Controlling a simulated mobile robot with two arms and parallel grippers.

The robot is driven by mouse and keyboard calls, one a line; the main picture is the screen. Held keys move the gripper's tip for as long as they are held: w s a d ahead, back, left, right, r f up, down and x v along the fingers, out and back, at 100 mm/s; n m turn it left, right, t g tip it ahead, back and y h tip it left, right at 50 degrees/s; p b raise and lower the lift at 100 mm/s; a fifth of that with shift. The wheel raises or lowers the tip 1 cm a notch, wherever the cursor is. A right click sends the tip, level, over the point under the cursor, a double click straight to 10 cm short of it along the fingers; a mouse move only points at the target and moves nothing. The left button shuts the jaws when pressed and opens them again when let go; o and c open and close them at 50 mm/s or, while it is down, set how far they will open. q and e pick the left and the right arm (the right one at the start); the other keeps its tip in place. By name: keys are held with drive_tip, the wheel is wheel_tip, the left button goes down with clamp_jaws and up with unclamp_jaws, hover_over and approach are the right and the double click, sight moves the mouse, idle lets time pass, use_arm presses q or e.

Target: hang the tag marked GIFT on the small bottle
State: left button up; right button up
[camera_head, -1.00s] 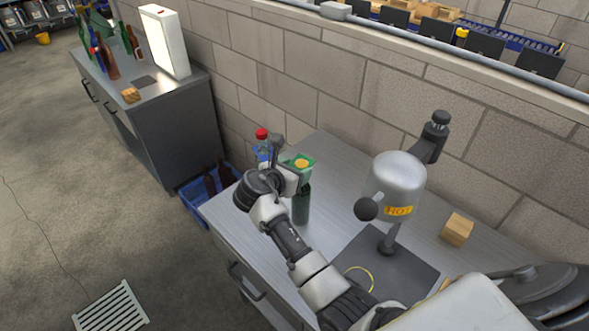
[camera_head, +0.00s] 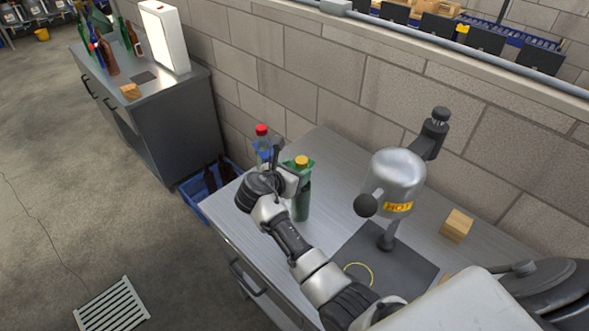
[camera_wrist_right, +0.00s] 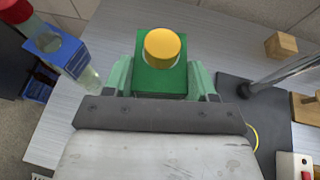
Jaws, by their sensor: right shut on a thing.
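My right gripper (camera_head: 292,178) is shut on a green tag (camera_wrist_right: 150,84), with a finger at either side of it in the wrist view. No lettering on the tag is readable. A green bottle (camera_head: 301,206) with a yellow cap (camera_wrist_right: 165,47) stands upright on the bench. The cap pokes up through the tag's hole, so the tag is around the bottle's top. A clear bottle (camera_head: 263,149) with a red cap stands just behind it to the left, with a blue tag (camera_wrist_right: 55,46) around its neck. My left gripper is not in view.
A silver heat tool (camera_head: 398,178) marked HOT stands on a dark plate (camera_head: 400,262) right of the bottle. A yellow ring (camera_head: 358,273) lies there, and a wooden block (camera_head: 457,225) sits beyond. A blue crate (camera_head: 196,207) with brown bottles stands beside the bench.

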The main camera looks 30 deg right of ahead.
drive_tip(key=shift+f, duration=0.7)
idle(0.3)
drive_tip(key=o, duration=0.7)
drive_tip(key=shift+a+r, duration=0.1)
idle(0.4)
drive_tip(key=p+v, duration=0.3)
drive_tip(key=v, duration=0.5)
idle(1.3)
drive_tip(key=shift+s, duration=0.1)
